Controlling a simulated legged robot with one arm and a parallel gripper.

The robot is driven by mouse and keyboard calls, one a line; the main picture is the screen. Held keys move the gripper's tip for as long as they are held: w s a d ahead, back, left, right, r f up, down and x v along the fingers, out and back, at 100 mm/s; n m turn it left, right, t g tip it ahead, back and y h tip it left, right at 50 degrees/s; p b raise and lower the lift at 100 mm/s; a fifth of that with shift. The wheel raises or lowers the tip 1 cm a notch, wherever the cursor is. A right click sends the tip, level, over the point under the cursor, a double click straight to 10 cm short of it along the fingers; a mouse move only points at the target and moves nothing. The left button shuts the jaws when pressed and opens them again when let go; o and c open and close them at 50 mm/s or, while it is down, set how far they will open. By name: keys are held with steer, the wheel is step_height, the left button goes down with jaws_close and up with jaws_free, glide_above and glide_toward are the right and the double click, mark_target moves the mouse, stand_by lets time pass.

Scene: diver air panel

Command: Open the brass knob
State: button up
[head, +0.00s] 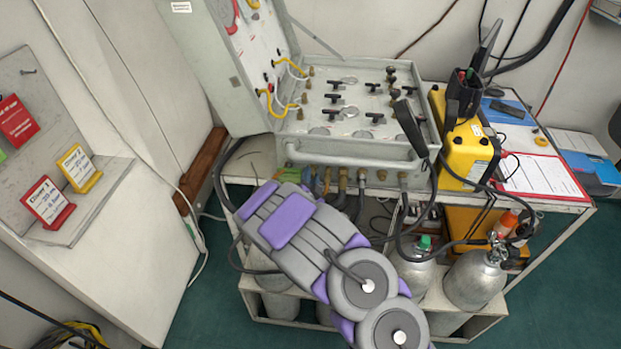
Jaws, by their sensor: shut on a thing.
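The grey diver air panel (350,150) stands open on a white cart, with black T-handles and small brass fittings on its face. A row of brass fittings and knobs (342,176) sticks out below its front edge. My gripper (283,192), at the end of my grey and purple arm, is up against the left part of this row. It is shut on a brass knob there. The fingertips and the held knob are mostly hidden by my arm, so the knob's turn cannot be seen.
Hoses hang from the panel front around my arm. A yellow case (465,145) and a clipboard (540,175) are at the right. Gas cylinders (475,278) stand on the shelf below. A sloped board with red and yellow cards (80,167) is at the left.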

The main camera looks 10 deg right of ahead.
steer(key=shift+n, duration=0.3)
jaws_close()
steer(key=shift+f+n+p, duration=0.1)
steer(key=shift+n+p, duration=2.4)
steer(key=shift+n, duration=5.7)
steer(key=o, duration=0.6)
jaws_free()
steer(key=shift+a, duration=0.1)
steer(key=shift+o, duration=0.2)
steer(key=shift+s+a, duration=0.1)
